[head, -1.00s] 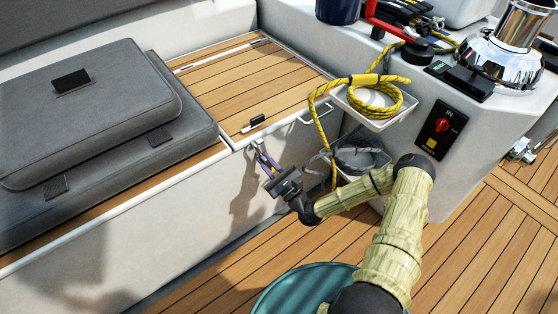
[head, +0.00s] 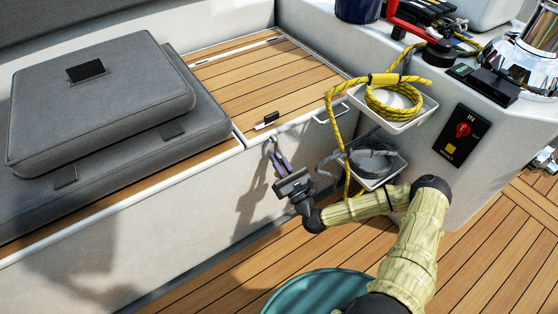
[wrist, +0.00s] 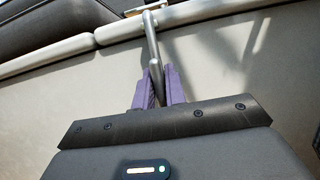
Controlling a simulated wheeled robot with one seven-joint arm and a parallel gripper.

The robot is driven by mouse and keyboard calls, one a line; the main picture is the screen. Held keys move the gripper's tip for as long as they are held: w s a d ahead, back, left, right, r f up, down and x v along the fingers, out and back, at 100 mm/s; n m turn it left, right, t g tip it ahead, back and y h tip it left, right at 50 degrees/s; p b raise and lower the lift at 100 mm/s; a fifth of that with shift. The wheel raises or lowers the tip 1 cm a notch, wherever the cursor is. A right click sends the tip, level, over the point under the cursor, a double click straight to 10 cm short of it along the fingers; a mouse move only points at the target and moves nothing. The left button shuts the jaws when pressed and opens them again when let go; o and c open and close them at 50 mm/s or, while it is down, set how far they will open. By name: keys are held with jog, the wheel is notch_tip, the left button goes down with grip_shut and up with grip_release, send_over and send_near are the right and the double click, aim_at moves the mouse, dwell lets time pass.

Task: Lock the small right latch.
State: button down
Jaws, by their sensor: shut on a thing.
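The small latch (wrist: 150,38) is a thin grey metal lever hanging from the pale locker edge in the wrist view. In the head view my gripper (head: 280,161) is against the white locker front, with the fingers pointing up. The lever's lowest tip is partly hidden between the fingers. I cannot tell whether the latch is locked.
The teak locker lid (head: 268,85) lies flat, with a small black fitting (head: 267,120) near its front edge. Grey cushions (head: 100,105) lie to the left.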

jog(key=shift+f, duration=0.2)
jog(key=c, duration=1.5)
grip_release()
jog(key=shift+r, duration=0.1)
jog(key=p+v, duration=0.2)
jog(key=v, duration=1.5)
jog(key=shift+s+d+p, duration=0.2)
jog(key=shift+d+p, duration=0.05)
jog(key=shift+p, duration=0.1)
